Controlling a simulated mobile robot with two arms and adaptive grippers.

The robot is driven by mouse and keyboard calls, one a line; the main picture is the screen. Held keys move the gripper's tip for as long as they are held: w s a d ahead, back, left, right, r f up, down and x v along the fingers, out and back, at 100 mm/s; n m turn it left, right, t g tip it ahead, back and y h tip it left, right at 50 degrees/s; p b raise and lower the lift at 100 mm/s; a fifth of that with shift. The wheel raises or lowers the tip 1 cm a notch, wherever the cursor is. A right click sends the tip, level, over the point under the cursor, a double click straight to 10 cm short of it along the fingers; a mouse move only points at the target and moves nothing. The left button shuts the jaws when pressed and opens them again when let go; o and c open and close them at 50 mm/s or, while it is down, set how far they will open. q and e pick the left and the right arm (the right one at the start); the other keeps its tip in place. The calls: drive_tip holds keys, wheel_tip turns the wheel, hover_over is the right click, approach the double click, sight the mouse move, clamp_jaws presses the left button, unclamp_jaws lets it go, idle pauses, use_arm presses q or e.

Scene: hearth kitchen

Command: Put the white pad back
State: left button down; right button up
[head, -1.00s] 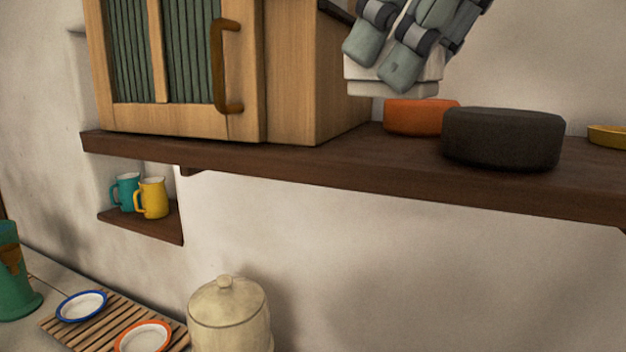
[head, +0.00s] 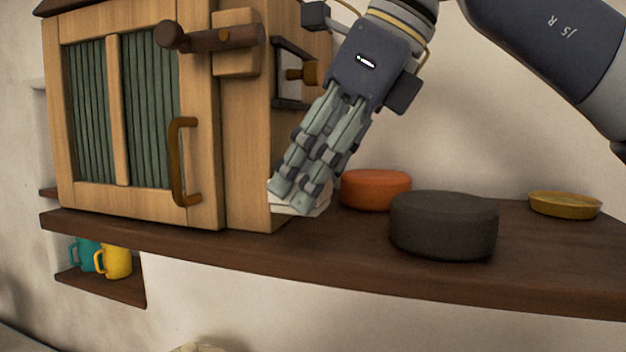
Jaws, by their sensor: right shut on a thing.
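The white pad (head: 315,206) is at the right side of the wooden cabinet, just above or on the dark wooden shelf; I cannot tell if it touches the shelf. My right gripper (head: 295,196) comes down from the upper right and is shut on the pad. Its fingers hide most of the pad. My left gripper is not in view.
The cabinet (head: 245,150) has a wooden latch, a curved handle and a small side fitting (head: 295,74). On the shelf (head: 330,265) stand an orange round pad (head: 375,190), a dark grey round block (head: 444,226) and a yellow dish (head: 565,205). Mugs (head: 117,262) sit in a niche below.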

drive_tip(key=shift+w, duration=0.25)
drive_tip(key=shift+w+d+r+p, duration=0.1)
drive_tip(key=shift+w+r+p, duration=0.05)
drive_tip(key=shift+w+p, duration=0.35)
wheel_tip(320, 180, down, 2)
drive_tip(key=shift+f, duration=0.15)
drive_tip(key=shift+f+p, duration=0.45)
drive_tip(key=shift+f, duration=0.35)
drive_tip(key=shift+f, duration=0.15)
drive_tip(key=o, duration=1.1)
